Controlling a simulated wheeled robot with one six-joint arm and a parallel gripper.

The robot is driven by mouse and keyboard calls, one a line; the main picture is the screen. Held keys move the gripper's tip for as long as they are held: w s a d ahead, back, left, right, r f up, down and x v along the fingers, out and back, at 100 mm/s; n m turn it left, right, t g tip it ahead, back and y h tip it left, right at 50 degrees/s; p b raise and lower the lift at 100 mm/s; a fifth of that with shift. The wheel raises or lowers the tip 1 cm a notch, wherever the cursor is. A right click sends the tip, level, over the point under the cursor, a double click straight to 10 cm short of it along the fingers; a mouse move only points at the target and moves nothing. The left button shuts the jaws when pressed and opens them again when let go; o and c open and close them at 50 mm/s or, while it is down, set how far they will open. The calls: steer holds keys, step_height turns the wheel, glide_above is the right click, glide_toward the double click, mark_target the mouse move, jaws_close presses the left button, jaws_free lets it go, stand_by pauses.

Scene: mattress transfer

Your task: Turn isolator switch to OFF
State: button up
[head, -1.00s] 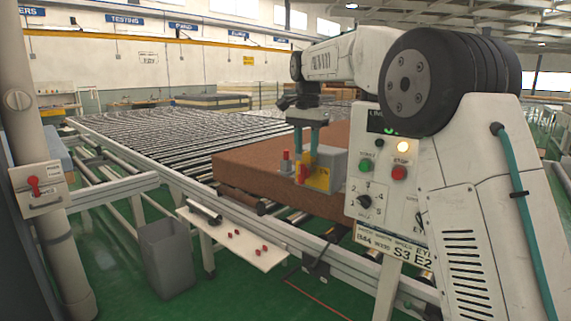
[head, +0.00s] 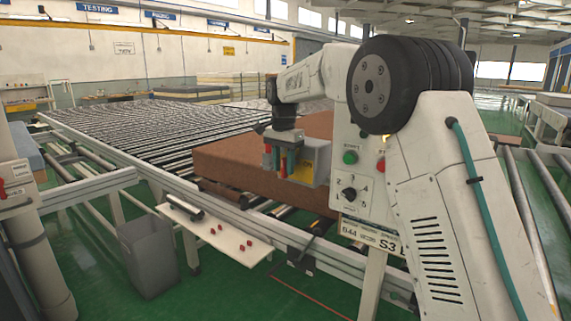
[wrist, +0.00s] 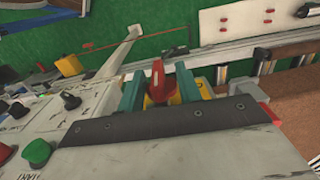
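The isolator switch is a grey box (head: 320,158) with a yellow plate (head: 302,172) and a red handle (head: 283,163), at the left side of the control panel. My gripper (head: 283,165) has its teal fingers down at the switch. In the wrist view, the red handle (wrist: 158,80) stands between the two teal fingers (wrist: 159,86), pointing up in the picture. Yellow shows between the handle and the right finger, so the gripper looks open around the handle. Contact with the handle cannot be made out. The handle's lower part is hidden by my wrist.
The white control panel (head: 345,205) has a green button (head: 350,157) and a black selector (head: 349,194) close beside the switch. A brown mattress block (head: 235,168) lies behind it on the roller conveyor. A white shelf (head: 235,243) and grey bin (head: 148,255) stand at front left.

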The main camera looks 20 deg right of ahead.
jaws_close()
steer(key=shift+w+r, duration=0.1)
steer(key=shift+w+g+h, duration=0.15)
steer(key=shift+g+h, duration=0.55)
steer(key=shift+g, duration=0.2)
steer(key=shift+w+a+g+h, duration=0.1)
steer(key=shift+a+g+h, duration=0.1)
steer(key=shift+g+h, duration=1)
steer(key=shift+g, duration=0.3)
jaws_free()
